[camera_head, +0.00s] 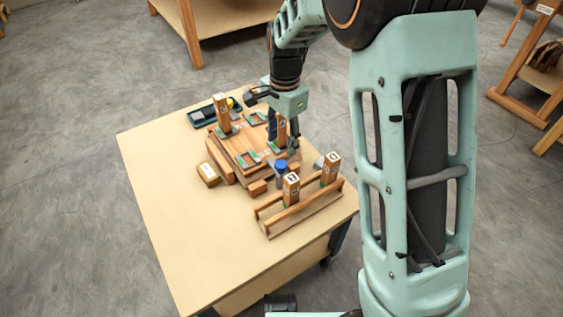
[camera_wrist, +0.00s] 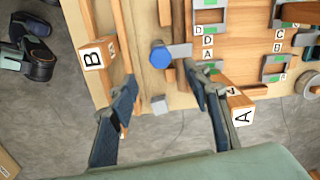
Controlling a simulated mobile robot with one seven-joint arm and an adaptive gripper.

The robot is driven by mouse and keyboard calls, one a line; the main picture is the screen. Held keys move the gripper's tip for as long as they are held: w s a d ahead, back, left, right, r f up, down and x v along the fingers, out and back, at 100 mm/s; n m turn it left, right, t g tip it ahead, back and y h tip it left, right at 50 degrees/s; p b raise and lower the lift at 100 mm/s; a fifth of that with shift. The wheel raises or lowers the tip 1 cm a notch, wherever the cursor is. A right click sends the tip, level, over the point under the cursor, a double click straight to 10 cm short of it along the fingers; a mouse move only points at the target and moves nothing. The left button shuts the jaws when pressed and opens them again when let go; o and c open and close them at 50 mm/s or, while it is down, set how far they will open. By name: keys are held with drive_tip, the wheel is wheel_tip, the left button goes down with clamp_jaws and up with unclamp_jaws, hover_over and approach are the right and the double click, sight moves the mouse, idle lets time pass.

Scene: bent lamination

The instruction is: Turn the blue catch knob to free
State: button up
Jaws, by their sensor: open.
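The blue catch knob (camera_wrist: 160,55) shows in the wrist view above and between my open fingers, with a grey bar reaching right from it. In the head view the blue knob (camera_head: 281,166) sits at the front right of the wooden fixture (camera_head: 228,160). My gripper (camera_wrist: 165,90) is open, its two fingers pointing at the board on either side below the knob, with nothing held. In the head view my gripper (camera_head: 282,140) hangs over the right part of the fixture, close behind the knob. I cannot tell how far above the knob the fingertips are.
A wooden rack (camera_head: 300,212) with lettered posts stands in front of the knob. Block B (camera_wrist: 97,54) is left of my fingers and block A (camera_wrist: 239,115) is beside the right finger. A dark tray (camera_head: 205,115) lies behind. The table's front left is clear.

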sight(281, 163)
wheel_tip(281, 163, down, 9)
drive_tip(key=b, duration=0.2)
drive_tip(key=shift+w+a+f+b, duration=0.1)
drive_tip(key=shift+w+b, duration=0.05)
drive_tip(key=shift+b, duration=0.15)
drive_tip(key=shift+c, duration=0.3)
drive_tip(key=c, duration=1.1)
